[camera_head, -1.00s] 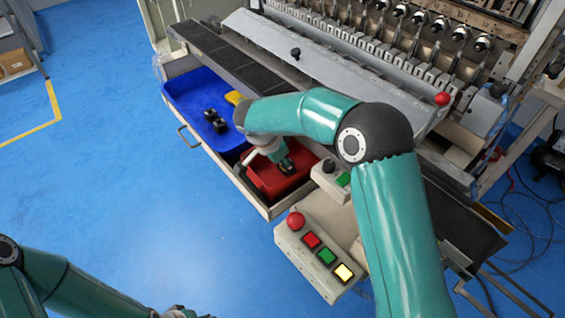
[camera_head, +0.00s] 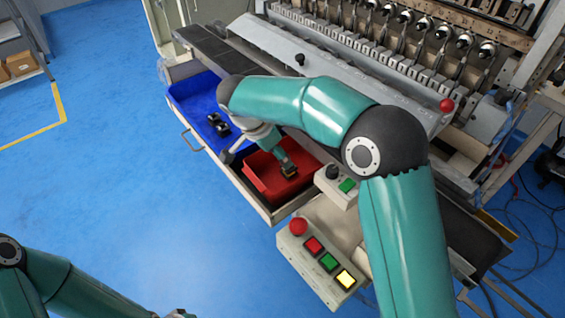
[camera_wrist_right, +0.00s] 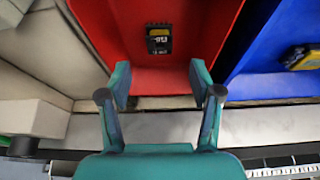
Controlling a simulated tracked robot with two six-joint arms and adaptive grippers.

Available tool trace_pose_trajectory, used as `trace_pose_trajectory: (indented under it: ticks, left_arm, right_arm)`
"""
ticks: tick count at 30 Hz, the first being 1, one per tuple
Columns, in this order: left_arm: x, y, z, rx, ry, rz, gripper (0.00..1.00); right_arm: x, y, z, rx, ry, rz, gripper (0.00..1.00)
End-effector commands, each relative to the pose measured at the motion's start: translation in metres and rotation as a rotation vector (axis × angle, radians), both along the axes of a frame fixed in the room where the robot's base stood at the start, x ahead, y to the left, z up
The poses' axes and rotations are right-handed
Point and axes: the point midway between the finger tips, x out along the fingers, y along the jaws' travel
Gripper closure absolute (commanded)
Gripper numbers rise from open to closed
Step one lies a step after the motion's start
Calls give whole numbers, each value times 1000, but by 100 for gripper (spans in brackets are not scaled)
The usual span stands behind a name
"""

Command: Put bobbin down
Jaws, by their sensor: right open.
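A small black and yellow bobbin (camera_wrist_right: 158,39) lies on the floor of the red bin (camera_wrist_right: 112,30) in the right wrist view. In the head view it shows as a small dark spot (camera_head: 289,173) inside the red bin (camera_head: 258,170). My right gripper (camera_wrist_right: 160,82) is open, with nothing between its fingers. The bobbin lies beyond the fingertips, apart from them. In the head view the right gripper (camera_head: 284,157) points down into the red bin. My left arm shows at the lower left, but its jaws are outside the picture.
The red bin stands in an open drawer beside a blue bin (camera_head: 188,97) holding several black parts. A yellow part (camera_wrist_right: 302,58) shows in the blue bin. A button box (camera_head: 318,262) is in front, and the coil winder (camera_head: 380,60) rises behind.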

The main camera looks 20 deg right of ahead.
Motion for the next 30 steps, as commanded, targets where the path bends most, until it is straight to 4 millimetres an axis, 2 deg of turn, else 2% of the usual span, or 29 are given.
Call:
trace_pose_trajectory:
  ticks: [3, 7, 25, 30]
  left_arm:
    - [0, 0, 0, 0, 0, 0, 60]
    - [0, 0, 1, 0, 0, 0, 60]
    - [0, 0, 2, 0, 0, 0, 60]
    - [0, 0, 22, 0, 0, 0, 60]
  right_arm:
    - [-2, 8, 19, 1, -2, 1, 36]
    - [-4, 13, 31, 0, 0, 0, 36]
    - [-5, 14, 36, 0, 1, 1, 36]
    - [-4, 14, 57, 0, 0, 1, 36]
